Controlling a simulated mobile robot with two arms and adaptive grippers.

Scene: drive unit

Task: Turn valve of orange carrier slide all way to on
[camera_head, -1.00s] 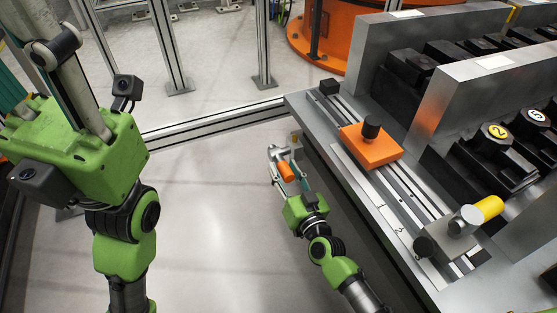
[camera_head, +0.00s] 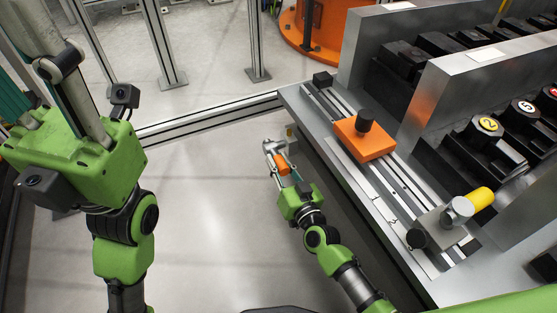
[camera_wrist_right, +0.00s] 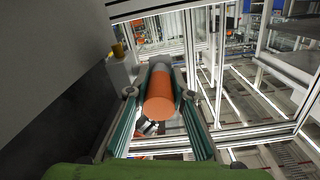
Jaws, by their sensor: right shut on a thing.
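The orange carrier (camera_head: 364,139), with a black knob on top, sits on the rail slide (camera_head: 395,188) along the bench edge. An orange cylindrical handle (camera_head: 282,164) joined to a grey metal part is beside the bench's left side. My right gripper (camera_head: 276,157) is shut around this handle. In the right wrist view the handle (camera_wrist_right: 160,107) lies between the two teal fingers, its round orange end facing me. Whether the grey part is fixed to the bench is hard to tell. My left gripper (camera_head: 75,145) is raised at the left, its fingertips cut off by the picture edge.
A grey block with a yellow handle (camera_head: 480,197) stands at the slide's near end. Large grey plates (camera_head: 470,80) and black units with numbered discs (camera_head: 488,124) stand behind it. The floor (camera_head: 215,210) left of the bench is clear.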

